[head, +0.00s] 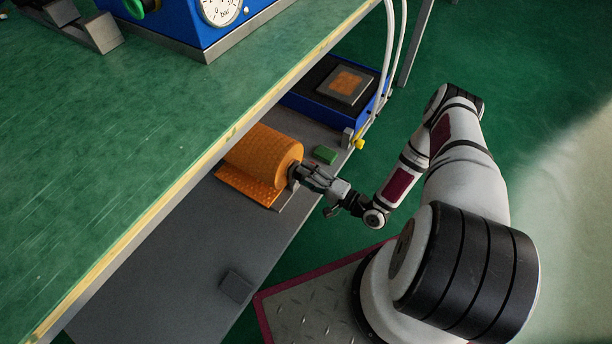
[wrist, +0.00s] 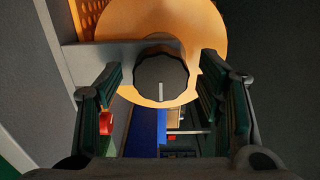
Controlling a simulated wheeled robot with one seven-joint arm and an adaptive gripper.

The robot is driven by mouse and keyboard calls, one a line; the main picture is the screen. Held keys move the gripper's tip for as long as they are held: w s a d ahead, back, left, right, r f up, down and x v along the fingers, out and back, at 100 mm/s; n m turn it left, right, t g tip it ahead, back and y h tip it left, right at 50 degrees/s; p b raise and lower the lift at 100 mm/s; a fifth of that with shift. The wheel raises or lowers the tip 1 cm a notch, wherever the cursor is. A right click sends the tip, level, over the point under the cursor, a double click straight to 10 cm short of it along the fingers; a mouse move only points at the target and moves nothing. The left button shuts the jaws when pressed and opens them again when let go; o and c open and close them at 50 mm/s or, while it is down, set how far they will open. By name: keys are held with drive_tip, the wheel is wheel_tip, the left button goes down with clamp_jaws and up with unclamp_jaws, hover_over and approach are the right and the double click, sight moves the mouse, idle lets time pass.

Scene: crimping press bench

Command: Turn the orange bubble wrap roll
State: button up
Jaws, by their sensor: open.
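The orange bubble wrap roll (head: 266,149) lies on its side on the grey lower shelf under the green bench top. Its loose sheet hangs out flat below it. In the wrist view the round end of the roll (wrist: 206,25) faces me, with a dark ribbed knob (wrist: 161,76) at its middle bearing a pale line that points down. My gripper (head: 296,175) is at the knob end of the roll. In the wrist view my gripper (wrist: 163,92) is open, with one finger on each side of the knob and gaps between; no contact shows.
A dark grey block (head: 236,286) lies at the near end. The bench top (head: 130,135) overhangs the shelf.

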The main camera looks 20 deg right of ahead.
drive_tip(key=v, duration=1.1)
drive_tip(key=shift+s+d, duration=0.2)
drive_tip(key=shift+s, duration=0.1)
